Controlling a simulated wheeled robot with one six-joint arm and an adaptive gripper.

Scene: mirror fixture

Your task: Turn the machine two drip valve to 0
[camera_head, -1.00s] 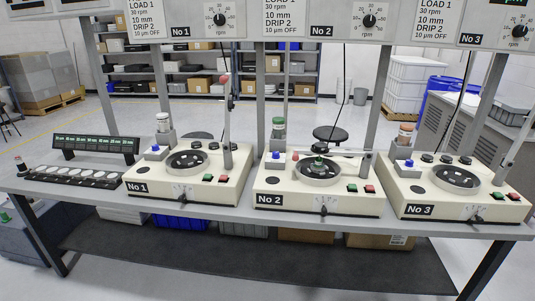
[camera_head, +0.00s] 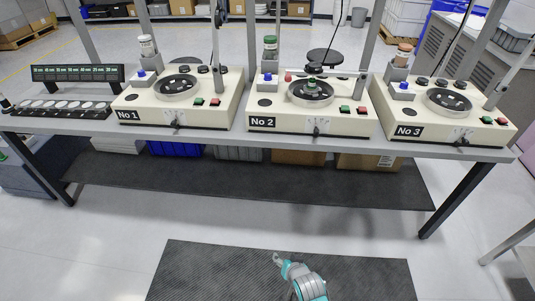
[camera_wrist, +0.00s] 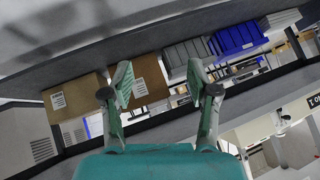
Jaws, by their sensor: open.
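Machine No 2 (camera_head: 283,123) is the cream box in the middle of the bench in the head view. A green-capped bottle (camera_head: 270,47) stands at its back left, with a blue knob (camera_head: 267,76) below it. A small black lever (camera_head: 317,131) sits before a scale on its front face. Which of these parts is the drip valve, and its setting, is too small to tell. My gripper (camera_wrist: 163,88) is open and empty in the wrist view, its two fingers apart, facing the shelf under the bench. It is away from machine No 2.
Machine No 1 (camera_head: 150,114) and machine No 3 (camera_head: 436,131) flank it. Cardboard boxes (camera_wrist: 75,106), grey bins (camera_wrist: 188,55) and blue bins (camera_wrist: 238,38) are under the bench. A dark mat (camera_head: 215,268) lies on the floor in front, with clear floor around it.

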